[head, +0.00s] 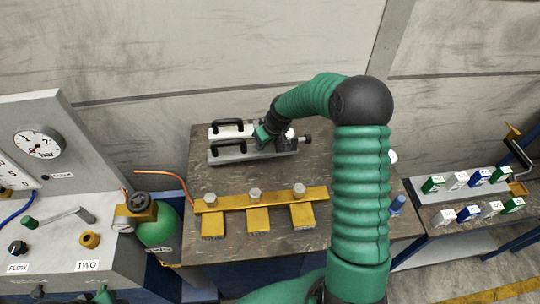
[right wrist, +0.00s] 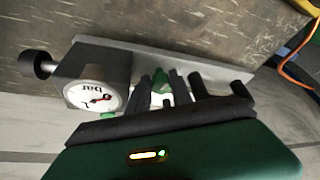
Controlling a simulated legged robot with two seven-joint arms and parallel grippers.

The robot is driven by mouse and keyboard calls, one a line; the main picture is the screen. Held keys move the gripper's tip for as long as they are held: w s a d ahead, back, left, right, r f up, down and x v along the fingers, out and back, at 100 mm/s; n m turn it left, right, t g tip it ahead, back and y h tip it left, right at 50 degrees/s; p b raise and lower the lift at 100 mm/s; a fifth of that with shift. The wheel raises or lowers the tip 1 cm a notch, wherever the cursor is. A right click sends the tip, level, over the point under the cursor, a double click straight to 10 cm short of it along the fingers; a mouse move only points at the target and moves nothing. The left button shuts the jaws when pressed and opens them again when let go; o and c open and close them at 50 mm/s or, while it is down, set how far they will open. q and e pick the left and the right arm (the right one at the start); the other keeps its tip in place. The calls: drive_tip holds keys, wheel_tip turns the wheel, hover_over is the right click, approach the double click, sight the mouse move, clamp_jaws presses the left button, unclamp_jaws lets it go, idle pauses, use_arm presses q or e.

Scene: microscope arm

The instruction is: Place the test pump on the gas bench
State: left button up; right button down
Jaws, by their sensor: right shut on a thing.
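The test pump (head: 230,152) is a grey plate-like unit with black handles and a black end knob, on the back part of the brown table. In the right wrist view the pump (right wrist: 100,60) shows its round white bar gauge and grey plate. My right gripper (head: 268,136) is at the pump's right half; in the right wrist view its dark fingers (right wrist: 168,92) are closed around a green part of the pump. The pump looks to be on or just over the tabletop; I cannot tell which. The gas bench (head: 75,260) is grey with a gauge panel, at left.
A yellow clamp bar (head: 265,200) lies on the front of the table (head: 350,160). A green gas cylinder (head: 157,232) with an orange hose stands between table and bench. A rack of coloured blocks (head: 470,195) is at right. Knobs and a lever crowd the bench top.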

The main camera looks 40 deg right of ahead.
sight(262, 151)
drive_tip(key=f, duration=0.4)
drive_tip(key=shift+w+d, duration=0.2)
drive_tip(key=shift+w, duration=0.15)
drive_tip(key=shift+a+f, duration=0.15)
drive_tip(key=shift+a, duration=0.15)
drive_tip(key=shift+s+a+r, duration=0.15)
drive_tip(key=shift+a+r, duration=0.05)
drive_tip(key=shift+a, duration=0.3)
drive_tip(key=c, duration=1.6)
unclamp_jaws()
drive_tip(key=shift+f, duration=0.25)
drive_tip(key=o, duration=0.5)
drive_tip(key=shift+d+f, duration=0.1)
drive_tip(key=shift+d, duration=0.3)
drive_tip(key=shift+c, duration=0.2)
drive_tip(key=shift+d, duration=0.2)
use_arm(q)
drive_tip(key=shift+w+a, duration=0.15)
drive_tip(key=shift+a, duration=0.05)
use_arm(e)
drive_tip(key=shift+a, duration=0.35)
